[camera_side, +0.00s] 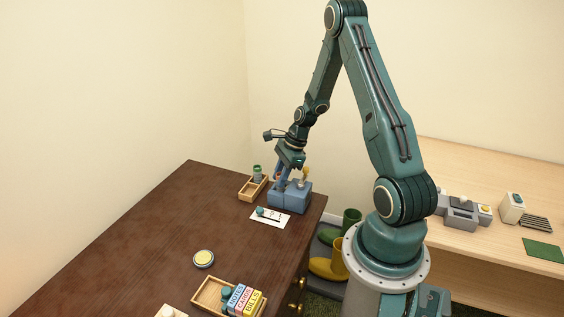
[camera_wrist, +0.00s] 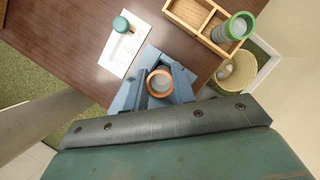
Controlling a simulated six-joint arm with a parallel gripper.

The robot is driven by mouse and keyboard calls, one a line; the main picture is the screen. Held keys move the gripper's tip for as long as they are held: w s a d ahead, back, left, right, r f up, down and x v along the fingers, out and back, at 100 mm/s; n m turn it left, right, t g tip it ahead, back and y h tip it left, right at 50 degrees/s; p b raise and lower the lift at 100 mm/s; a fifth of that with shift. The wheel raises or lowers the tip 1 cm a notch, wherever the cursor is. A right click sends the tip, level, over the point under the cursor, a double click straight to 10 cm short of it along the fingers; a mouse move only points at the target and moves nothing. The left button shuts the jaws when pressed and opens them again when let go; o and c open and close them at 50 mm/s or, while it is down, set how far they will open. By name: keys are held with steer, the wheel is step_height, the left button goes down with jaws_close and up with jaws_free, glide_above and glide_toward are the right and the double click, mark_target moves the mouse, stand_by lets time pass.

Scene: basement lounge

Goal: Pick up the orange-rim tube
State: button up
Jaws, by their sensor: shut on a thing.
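The orange-rim tube (camera_wrist: 160,82) shows in the wrist view as an orange ring with a grey inside, seen from above. My gripper (camera_side: 281,182) is shut on it, pointing down at the blue block (camera_side: 290,201) near the table's far right corner. In the side view only a bit of orange shows beside the fingers. Blue parts surround the tube in the wrist view, and I cannot clearly part fingers from block there. Whether the tube's lower end is inside the block or clear of it is hidden.
A yellow-topped item (camera_side: 304,173) rises at the block's right. A white card (camera_side: 270,218) with a teal-capped thing (camera_wrist: 121,24) lies in front. The middle of the table is mostly clear.

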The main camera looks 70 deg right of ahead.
step_height(320, 180, up, 18)
steer(key=shift+r, duration=0.2)
stand_by(0.4)
stand_by(0.5)
